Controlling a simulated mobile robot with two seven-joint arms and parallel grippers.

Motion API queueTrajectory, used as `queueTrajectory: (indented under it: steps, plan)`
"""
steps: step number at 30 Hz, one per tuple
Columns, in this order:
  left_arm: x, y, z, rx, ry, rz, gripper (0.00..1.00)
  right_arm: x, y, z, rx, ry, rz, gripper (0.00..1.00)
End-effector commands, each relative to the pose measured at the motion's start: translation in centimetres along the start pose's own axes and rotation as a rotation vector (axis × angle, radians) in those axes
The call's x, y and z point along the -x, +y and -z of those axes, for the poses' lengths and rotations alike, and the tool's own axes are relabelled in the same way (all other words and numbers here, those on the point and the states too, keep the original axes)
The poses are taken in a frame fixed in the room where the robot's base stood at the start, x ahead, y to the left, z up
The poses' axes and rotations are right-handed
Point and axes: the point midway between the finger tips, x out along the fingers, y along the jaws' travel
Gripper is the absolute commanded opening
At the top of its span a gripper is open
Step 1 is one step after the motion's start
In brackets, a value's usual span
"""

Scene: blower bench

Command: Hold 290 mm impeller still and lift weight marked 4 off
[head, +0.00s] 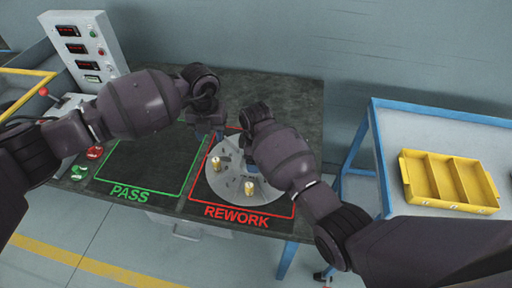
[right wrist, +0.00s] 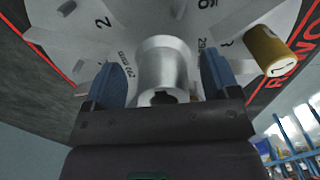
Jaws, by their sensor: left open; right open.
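The impeller (head: 228,188) is a grey disc lying flat inside the red REWORK outline; "290 mm" is printed on it in the right wrist view (right wrist: 125,72). Two brass weights stand on it, one at its left (head: 216,164) and one at its front (head: 249,187). One brass weight (right wrist: 266,48) shows in the right wrist view; I cannot read a 4 on either. My right gripper (right wrist: 160,62) is open, its blue fingers on either side of the silver hub (right wrist: 165,62), with gaps visible. My left gripper (head: 208,135) is open and empty, above the disc's far left edge.
The green PASS area (head: 145,165) left of the impeller is empty. Red and green buttons (head: 80,171) sit at the bench's left edge, below a control panel (head: 85,48). A yellow divided tray (head: 450,182) stands on a blue-framed table at the right.

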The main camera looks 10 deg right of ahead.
Motion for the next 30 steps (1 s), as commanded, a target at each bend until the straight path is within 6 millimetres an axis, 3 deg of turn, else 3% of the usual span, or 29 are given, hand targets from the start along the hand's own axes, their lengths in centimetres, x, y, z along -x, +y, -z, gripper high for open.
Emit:
queueTrajectory:
  steps: [6, 15, 30]
  plan:
    - [0.01, 0.0, 0.0, 0.0, 0.0, 0.0, 0.43, -1.24, -0.02, -0.02, 0.0, 0.0, 0.001, 0.82]
    - [0.01, 0.0, 0.0, 0.0, 0.0, 0.0, 0.43, -1.33, 0.0, 0.0, 0.0, 0.001, 0.0, 0.8]
    - [0.01, 0.0, 0.0, 0.0, 0.0, 0.0, 0.43, -1.3, -0.01, 0.01, 0.0, 0.001, 0.0, 0.06]
